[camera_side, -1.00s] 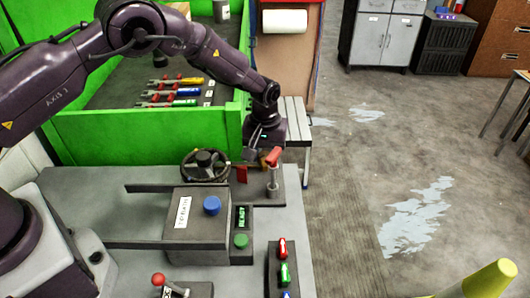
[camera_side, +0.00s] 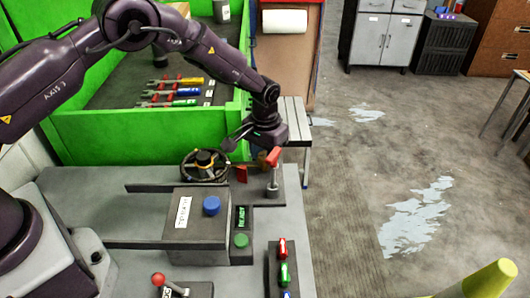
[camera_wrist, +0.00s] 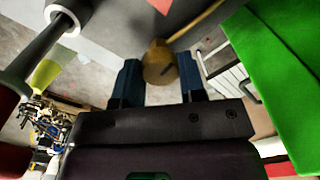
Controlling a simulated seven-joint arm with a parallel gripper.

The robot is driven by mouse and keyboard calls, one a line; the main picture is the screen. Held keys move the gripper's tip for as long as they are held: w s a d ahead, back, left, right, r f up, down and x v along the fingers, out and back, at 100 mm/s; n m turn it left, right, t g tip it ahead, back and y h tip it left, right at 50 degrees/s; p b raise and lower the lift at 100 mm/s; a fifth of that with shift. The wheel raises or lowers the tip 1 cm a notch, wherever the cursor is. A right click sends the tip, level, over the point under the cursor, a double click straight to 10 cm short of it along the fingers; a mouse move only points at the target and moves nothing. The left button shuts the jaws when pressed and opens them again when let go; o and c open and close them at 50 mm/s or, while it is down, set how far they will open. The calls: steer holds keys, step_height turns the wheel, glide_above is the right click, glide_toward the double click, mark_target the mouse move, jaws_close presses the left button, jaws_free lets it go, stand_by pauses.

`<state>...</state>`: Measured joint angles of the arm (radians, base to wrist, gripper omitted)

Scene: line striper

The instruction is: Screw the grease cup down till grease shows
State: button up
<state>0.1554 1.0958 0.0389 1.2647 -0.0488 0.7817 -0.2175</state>
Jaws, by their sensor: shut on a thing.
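A brass-yellow cup with a dark mark on its face (camera_wrist: 158,62) sits between the two blue fingers of my gripper (camera_wrist: 160,82) in the wrist view, and the gripper is shut on it. I cannot tell from these views whether the cup is seated on a thread, and I see no grease.
A grey box with a blue button (camera_side: 211,205) is in front of the wheel. The green tray wall (camera_side: 150,138) rises behind. Red, green and blue pieces (camera_side: 283,266) stand at the front right.

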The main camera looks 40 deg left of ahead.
mark_target(265, 155)
stand_by(0.3)
steer(key=o, duration=0.9)
step_height(265, 155, up, 13)
steer(key=shift+r, duration=0.1)
steer(key=s+a+r+t, duration=0.2)
steer(key=s+r, duration=0.4)
steer(key=s, duration=0.4)
steer(key=s+a+r+m+t, duration=0.1)
steer(key=s+a+r, duration=0.1)
steer(key=s+r, duration=0.4)
steer(key=s+a+r+t, duration=0.2)
steer(key=s+r, duration=0.4)
steer(key=s, duration=0.9)
steer(key=shift+a+t, duration=0.3)
steer(key=shift+a, duration=0.05)
